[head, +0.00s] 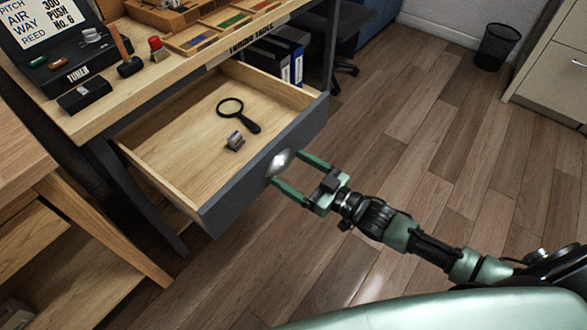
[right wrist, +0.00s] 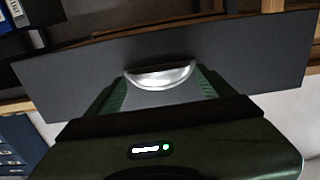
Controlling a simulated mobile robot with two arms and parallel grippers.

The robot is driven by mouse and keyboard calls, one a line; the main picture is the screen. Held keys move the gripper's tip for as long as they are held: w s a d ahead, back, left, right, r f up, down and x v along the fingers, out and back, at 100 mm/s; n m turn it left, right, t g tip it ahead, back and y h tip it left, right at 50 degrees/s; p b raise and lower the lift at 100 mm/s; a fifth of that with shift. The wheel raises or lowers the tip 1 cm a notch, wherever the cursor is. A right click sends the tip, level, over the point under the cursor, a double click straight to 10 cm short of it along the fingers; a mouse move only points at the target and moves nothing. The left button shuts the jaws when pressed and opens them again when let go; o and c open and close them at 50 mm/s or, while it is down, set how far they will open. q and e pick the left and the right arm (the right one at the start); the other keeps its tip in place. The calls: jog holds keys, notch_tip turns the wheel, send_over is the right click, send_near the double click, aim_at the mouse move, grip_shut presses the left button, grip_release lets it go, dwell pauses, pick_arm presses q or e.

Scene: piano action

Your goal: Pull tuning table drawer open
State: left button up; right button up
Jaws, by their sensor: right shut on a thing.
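The tuning table (head: 160,85) stands at the upper left, with its label on the front edge. Its drawer (head: 225,192) is pulled well out, and its wooden inside shows. A magnifying glass (head: 251,126) and a small metal piece (head: 234,141) lie in it. My right gripper (head: 288,174) is shut on the silver cup-shaped drawer handle (head: 280,162), one finger on each side. The handle also shows between the fingers in the right wrist view (right wrist: 160,75), against the dark drawer front (right wrist: 230,60). My left gripper is not in view.
On the table top are a tuner box (head: 84,95), a mallet (head: 127,62) and a tray of coloured pieces (head: 215,30). A wooden bench (head: 25,160) stands close on the left. The wood floor right of the drawer is clear. A bin (head: 497,46) is far off.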

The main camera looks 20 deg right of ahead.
jog(key=o, duration=1.8)
jog(key=shift+o, duration=0.2)
jog(key=shift+s+d, duration=0.15)
jog(key=shift+s, duration=0.1)
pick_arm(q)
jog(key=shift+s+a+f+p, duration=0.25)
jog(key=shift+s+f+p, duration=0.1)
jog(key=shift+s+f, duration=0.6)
pick_arm(e)
jog(key=v, duration=0.7)
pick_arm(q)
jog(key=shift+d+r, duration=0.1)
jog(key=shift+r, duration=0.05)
pick_arm(e)
jog(key=shift+d, duration=0.1)
